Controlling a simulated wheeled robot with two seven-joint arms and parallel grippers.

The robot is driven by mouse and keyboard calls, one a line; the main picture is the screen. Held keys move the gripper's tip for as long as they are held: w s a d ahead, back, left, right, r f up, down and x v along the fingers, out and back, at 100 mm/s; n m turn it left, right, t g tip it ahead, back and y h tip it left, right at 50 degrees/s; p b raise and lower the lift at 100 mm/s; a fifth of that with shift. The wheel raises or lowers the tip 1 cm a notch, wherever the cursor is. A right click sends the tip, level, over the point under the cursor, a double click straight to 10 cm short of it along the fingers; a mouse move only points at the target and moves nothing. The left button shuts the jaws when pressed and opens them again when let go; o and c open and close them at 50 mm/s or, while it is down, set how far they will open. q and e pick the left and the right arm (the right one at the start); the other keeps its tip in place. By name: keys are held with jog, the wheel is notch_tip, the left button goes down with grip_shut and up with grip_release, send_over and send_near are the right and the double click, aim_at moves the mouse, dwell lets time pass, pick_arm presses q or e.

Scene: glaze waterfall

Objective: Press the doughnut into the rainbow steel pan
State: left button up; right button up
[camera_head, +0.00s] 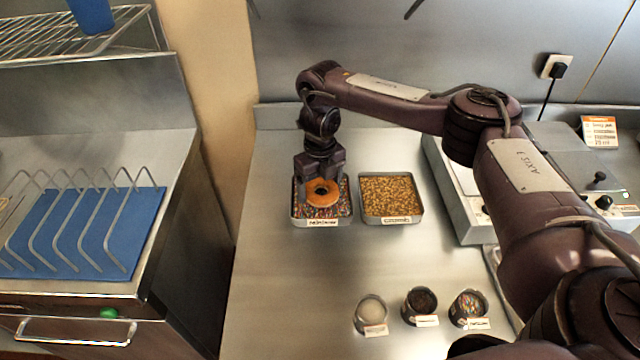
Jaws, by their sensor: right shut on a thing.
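The rainbow steel pan (333,212) stands on the steel counter, filled with multicoloured sprinkles and with a label on its front. An orange-brown ring doughnut (321,197) is at the pan, over the sprinkles. My right gripper (320,180) points down and is shut on the doughnut at its far side. Whether the doughnut touches the sprinkles is hard to tell. The doughnut's underside is hidden. My left gripper is not in view.
A second pan (391,216) with golden crumbs stands just right of the rainbow pan. Several small cups (421,304) stand near the front. A grey appliance (460,215) is at right. A wire rack on a blue mat (105,262) is at left. The counter's left front is clear.

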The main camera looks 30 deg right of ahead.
jog(key=shift+r, duration=0.1)
dwell(0.5)
jog(key=shift+r+p, duration=2)
jog(key=shift+r, duration=0.25)
jog(key=shift+r+p, duration=1.95)
jog(key=shift+p, duration=0.05)
